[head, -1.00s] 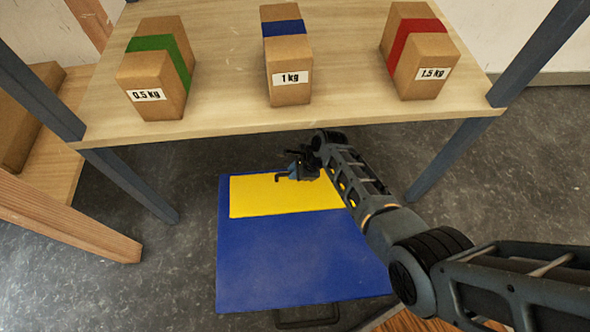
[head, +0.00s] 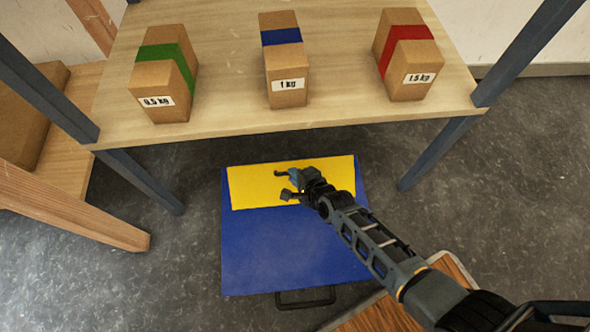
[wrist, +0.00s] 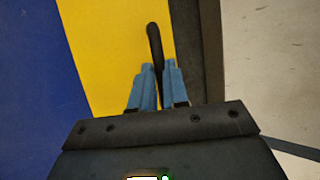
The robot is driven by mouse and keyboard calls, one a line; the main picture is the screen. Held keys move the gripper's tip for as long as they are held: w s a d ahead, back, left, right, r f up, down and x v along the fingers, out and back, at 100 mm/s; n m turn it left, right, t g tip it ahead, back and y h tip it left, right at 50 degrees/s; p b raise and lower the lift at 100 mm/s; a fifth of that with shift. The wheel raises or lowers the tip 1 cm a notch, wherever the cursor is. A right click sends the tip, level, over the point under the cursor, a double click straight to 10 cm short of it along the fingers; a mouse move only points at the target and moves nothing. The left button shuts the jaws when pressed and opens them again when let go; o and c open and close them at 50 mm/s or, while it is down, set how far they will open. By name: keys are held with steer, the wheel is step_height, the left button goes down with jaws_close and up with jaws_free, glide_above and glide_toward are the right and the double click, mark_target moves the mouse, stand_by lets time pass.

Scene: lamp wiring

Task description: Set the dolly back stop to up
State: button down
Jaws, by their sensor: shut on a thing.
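The dolly (head: 290,262) is a flat blue platform with a yellow panel (head: 250,187) across its far part, low on the floor under the front of the table. My gripper (head: 286,184) is over the yellow panel in the head view. In the wrist view its blue fingers (wrist: 157,85) are close together on a black curved lever (wrist: 154,42), whose end sticks out past the fingertips. Yellow surface lies beside and behind the lever, with a dark strip to its right. Whether the lever belongs to the back stop, and the stop's angle, I cannot tell.
A wooden table (head: 230,115) overhangs the dolly's far end and carries three labelled boxes, green-banded (head: 166,80), blue-banded (head: 284,62) and red-banded (head: 405,58). Grey legs stand on both sides. A dark handle (head: 306,299) is at the dolly's near edge.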

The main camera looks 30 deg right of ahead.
steer(key=s+a+t+b, duration=0.2)
steer(key=s+t, duration=0.1)
steer(key=s, duration=0.3)
steer(key=shift+a+n+h+b, duration=0.15)
steer(key=shift+n+h+b, duration=0.15)
steer(key=shift+n+h, duration=0.1)
stand_by(0.3)
steer(key=shift+s+a+f, duration=0.1)
steer(key=shift+s+f, duration=0.05)
steer(key=shift+s, duration=0.05)
stand_by(0.9)
steer(key=c, duration=1.3)
jaws_free()
steer(key=shift+o, duration=0.9)
steer(key=shift+w+r, duration=0.2)
steer(key=p+v, duration=0.2)
steer(key=v, duration=0.5)
steer(key=shift+s, duration=0.4)
steer(key=shift+r, duration=0.1)
